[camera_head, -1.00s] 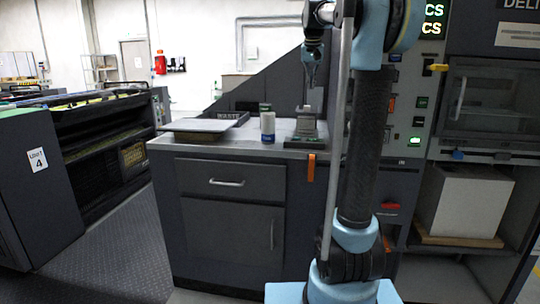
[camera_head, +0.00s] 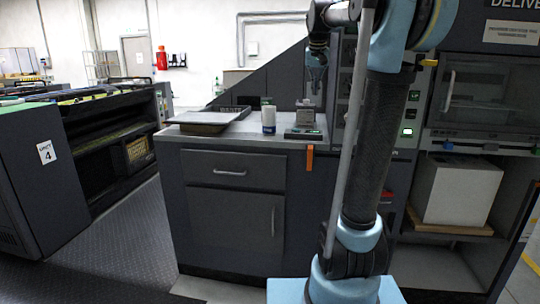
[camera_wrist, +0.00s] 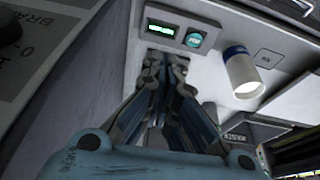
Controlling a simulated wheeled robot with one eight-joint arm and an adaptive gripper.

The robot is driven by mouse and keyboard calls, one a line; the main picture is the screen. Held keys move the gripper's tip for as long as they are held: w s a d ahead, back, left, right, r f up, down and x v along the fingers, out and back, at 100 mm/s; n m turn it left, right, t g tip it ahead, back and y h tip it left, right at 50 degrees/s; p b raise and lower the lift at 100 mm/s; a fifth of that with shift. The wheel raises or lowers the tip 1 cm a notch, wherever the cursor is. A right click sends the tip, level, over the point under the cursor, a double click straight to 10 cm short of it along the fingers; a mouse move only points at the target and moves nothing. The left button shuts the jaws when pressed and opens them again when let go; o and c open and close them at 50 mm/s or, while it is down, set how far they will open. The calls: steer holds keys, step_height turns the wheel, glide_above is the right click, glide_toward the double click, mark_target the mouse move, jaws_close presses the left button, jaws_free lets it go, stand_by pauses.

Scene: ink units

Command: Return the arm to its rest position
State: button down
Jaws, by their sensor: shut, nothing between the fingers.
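My gripper (camera_head: 316,86) hangs pointing down above the right end of the dark cabinet's worktop (camera_head: 232,133), in the head view. It is shut and empty, and its fingers also show in the wrist view (camera_wrist: 163,62), close together. Below it stands a small grey device (camera_head: 305,121) with a dark base. The wrist view shows this device's lit green display (camera_wrist: 161,29) and a round teal button (camera_wrist: 194,40) beyond the fingertips. The gripper appears apart from the device. My blue and black arm rises on the right of the head view and hides part of the machine behind it.
A white cylinder with a blue band (camera_head: 268,120) stands left of the device. A flat tray (camera_head: 206,123) lies further left. A control panel (camera_head: 407,103) and a delivery bay with a white stack (camera_head: 457,190) are at right. Floor (camera_head: 110,236) is clear at left.

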steer(key=s+f+n+g, duration=0.1)
steer(key=s+f+n, duration=0.1)
steer(key=s+f, duration=3.5)
steer(key=shift+d+y, duration=0.3)
steer(key=shift+d, duration=0.05)
steer(key=shift+w+f, duration=0.15)
steer(key=shift+w, duration=0.3)
